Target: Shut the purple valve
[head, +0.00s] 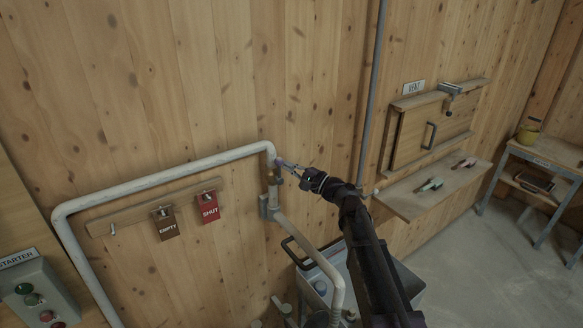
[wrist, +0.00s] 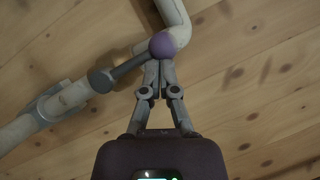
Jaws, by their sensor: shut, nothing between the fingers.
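The purple valve shows as a round purple knob (wrist: 162,44) on a grey lever (wrist: 128,67) in the wrist view. In the head view the purple part (head: 284,162) sits beside the white pipe's upper bend, above a brass-coloured fitting (head: 272,179). My gripper (head: 297,169) reaches in from the right. In the wrist view my gripper (wrist: 158,66) is shut and empty, its fingertips right at the knob's lower edge. I cannot tell whether they touch it. The lever slants from the pipe at lower left up to the knob.
The white pipe (head: 160,178) runs along the wooden wall. A rail holds a brown EMPTY tag (head: 165,223) and a red SHUT tag (head: 208,207). A grey starter box (head: 38,295) is lower left. A metal bin (head: 335,270) stands below; a VENT hatch (head: 425,135) and shelf (head: 432,190) are right.

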